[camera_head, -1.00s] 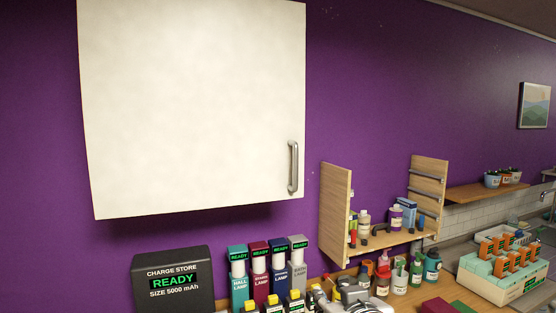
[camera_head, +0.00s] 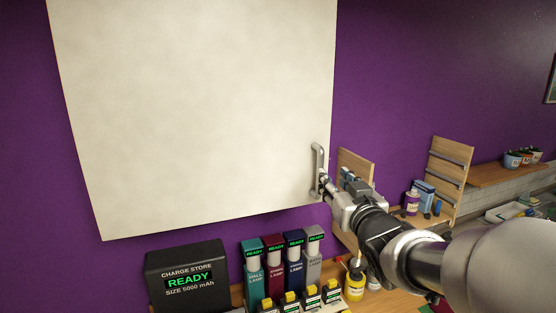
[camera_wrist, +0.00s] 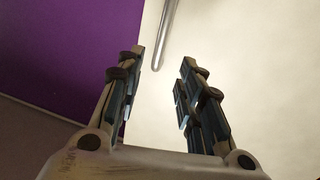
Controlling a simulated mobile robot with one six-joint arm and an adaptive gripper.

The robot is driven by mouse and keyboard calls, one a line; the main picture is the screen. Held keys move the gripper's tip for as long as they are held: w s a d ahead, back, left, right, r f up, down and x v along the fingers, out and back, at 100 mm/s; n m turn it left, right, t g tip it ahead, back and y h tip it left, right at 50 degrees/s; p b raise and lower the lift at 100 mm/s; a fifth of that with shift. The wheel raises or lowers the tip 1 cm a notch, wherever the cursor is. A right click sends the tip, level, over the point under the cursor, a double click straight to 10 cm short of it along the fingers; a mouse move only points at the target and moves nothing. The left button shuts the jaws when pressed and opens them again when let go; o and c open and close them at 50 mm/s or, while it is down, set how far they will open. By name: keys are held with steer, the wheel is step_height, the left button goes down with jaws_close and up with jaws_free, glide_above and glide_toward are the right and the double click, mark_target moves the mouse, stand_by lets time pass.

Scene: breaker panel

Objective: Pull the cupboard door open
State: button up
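The white cupboard door (camera_head: 200,110) hangs on the purple wall and appears shut. Its metal bar handle (camera_head: 318,165) stands upright near the lower right edge. My gripper (camera_head: 326,187) is at the lower end of the handle, coming from the lower right. In the wrist view my gripper (camera_wrist: 163,58) has its two fingers apart with nothing held between them. The handle (camera_wrist: 168,30) shows there just beyond the fingertips, its end lying between their lines. Whether a finger touches the handle I cannot tell.
Below the door stand a black charge store box (camera_head: 187,275) and several coloured lamp units (camera_head: 273,265) on the wooden counter. The wall left of the door is clear.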

mark_target(321, 165)
steer(key=w+p, duration=0.1)
steer(key=w, duration=0.2)
steer(key=w+a, duration=0.1)
steer(key=w, duration=0.3)
steer(key=w+p, duration=0.1)
steer(key=w, duration=0.3)
steer(key=shift+w+a+p, duration=0.1)
steer(key=shift+a+p, duration=0.05)
steer(key=shift+p, duration=0.15)
steer(key=shift+c, duration=0.3)
jaws_close()
